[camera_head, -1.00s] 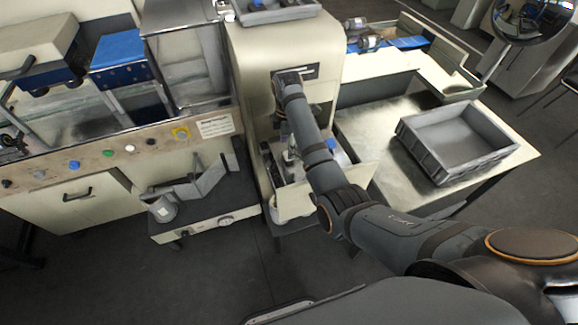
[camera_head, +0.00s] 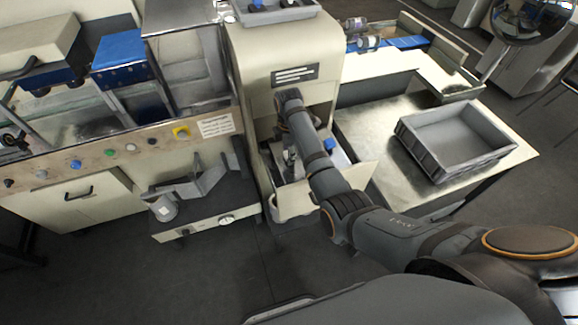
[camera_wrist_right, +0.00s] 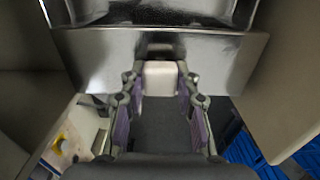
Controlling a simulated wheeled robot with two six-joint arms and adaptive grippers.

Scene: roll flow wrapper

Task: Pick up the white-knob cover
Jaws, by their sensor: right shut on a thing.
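The white knob (camera_wrist_right: 160,68) shows at the middle of the right wrist view, against a shiny metal cover (camera_wrist_right: 215,55) that spans the upper part of that view. My right gripper (camera_wrist_right: 160,82) has its two fingers on either side of the knob and is shut on it. In the head view my right arm reaches into the recess of the cream machine (camera_head: 290,50), below its black label. There the gripper is mostly hidden by the arm, and I cannot make out the knob. My left gripper is not in view.
Cream walls of the machine stand close on both sides in the wrist view. A grey crate (camera_head: 455,140) sits on the table at right. A blue knob (camera_head: 329,144) is beside the arm.

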